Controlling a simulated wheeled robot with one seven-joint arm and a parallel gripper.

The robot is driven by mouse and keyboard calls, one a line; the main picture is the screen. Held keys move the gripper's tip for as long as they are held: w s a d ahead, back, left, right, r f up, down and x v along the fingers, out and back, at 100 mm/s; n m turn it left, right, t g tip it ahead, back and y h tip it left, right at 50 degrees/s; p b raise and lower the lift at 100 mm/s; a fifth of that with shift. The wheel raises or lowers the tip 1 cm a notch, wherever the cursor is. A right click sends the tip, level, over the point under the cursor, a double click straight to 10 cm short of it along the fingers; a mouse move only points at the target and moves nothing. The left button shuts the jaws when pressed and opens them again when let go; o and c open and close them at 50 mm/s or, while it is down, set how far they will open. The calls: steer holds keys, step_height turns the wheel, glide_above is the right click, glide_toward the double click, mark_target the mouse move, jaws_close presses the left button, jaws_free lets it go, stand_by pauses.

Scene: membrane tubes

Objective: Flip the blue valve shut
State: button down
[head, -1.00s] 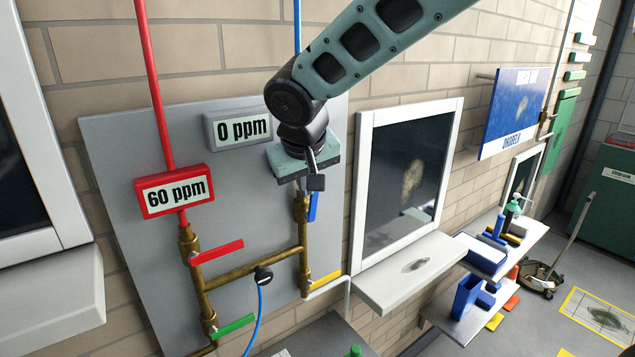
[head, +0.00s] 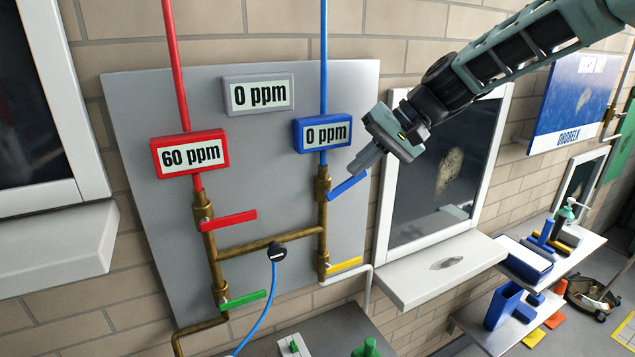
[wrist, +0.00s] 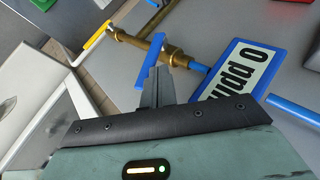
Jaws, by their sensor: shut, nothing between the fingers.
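The blue valve handle (head: 347,187) is on the brass pipe at the right of the grey panel, under the blue display (head: 323,132) reading 0 ppm. It sticks out to the right and tilts upward. My gripper (head: 362,168) is shut and empty, its tip close above the handle's outer part in the head view. In the wrist view the blue handle (wrist: 149,62) stands just past the fingertips (wrist: 155,80), which overlap its lower end. I cannot tell whether they touch.
The red handle (head: 229,221), green handle (head: 243,300) and yellow handle (head: 345,265) are on the same brass pipes. A red display (head: 190,153) reads 60 ppm. A blue hose (head: 262,310) hangs from the cross pipe. A white-framed window (head: 440,180) with a sill stands right of the panel.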

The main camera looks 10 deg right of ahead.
mark_target(362, 178)
steer(key=f+y+b, duration=0.1)
steer(key=d+y+b, duration=0.1)
steer(key=f+m+y+b, duration=0.1)
steer(key=b, duration=0.1)
steer(key=shift+w+d+f+g, duration=0.3)
steer(key=shift+g, duration=0.1)
steer(key=shift+f+b, duration=0.15)
steer(key=shift+b, duration=0.15)
steer(key=shift+d+f, duration=0.2)
steer(key=d+r, duration=0.8)
steer(key=r, duration=0.1)
steer(key=shift+s+d, duration=0.35)
